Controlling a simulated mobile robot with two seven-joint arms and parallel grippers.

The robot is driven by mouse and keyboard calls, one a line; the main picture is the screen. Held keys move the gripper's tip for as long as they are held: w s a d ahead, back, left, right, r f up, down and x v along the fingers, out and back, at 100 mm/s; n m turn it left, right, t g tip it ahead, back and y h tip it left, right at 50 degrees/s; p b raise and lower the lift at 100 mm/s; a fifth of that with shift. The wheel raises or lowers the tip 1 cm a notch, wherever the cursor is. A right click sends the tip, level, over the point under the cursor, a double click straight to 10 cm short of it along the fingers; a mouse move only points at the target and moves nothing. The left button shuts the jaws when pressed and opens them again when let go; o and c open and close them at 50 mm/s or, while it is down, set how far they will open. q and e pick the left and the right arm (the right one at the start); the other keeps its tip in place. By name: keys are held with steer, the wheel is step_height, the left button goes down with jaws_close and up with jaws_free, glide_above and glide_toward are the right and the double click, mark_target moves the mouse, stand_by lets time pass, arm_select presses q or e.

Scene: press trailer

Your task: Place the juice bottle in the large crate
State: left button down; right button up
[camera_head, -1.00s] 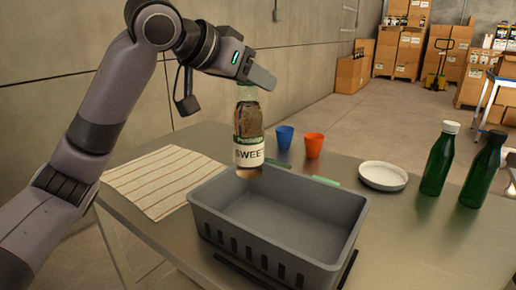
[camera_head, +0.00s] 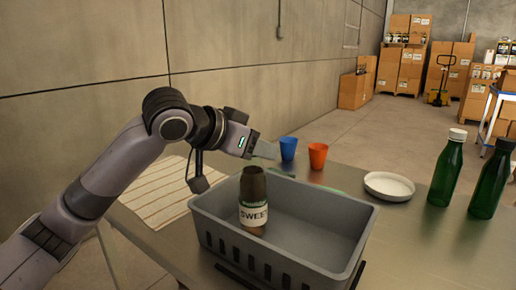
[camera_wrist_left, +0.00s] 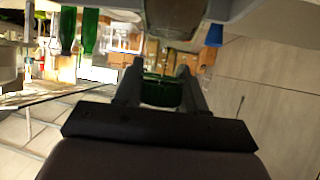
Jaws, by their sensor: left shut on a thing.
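The juice bottle (camera_head: 253,205), brown with a white "SWEET" label, is upright inside the large grey crate (camera_head: 285,262), near its left part. I cannot tell whether its base touches the crate floor. The bottle's neck is hidden or dark in the head view. My right gripper is not in view.
A blue cup (camera_head: 288,148) and an orange cup (camera_head: 317,155) stand behind the crate. A white plate (camera_head: 389,186) lies to its right, with two green bottles (camera_head: 447,170) (camera_head: 491,180) further right. A striped cloth (camera_head: 165,190) lies at the left.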

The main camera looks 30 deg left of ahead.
arm_select(q)
steer(key=c, duration=0.7)
jaws_free()
steer(key=shift+f, duration=0.1)
steer(key=shift+o, duration=0.2)
steer(key=v, duration=1.2)
steer(key=shift+s, duration=0.1)
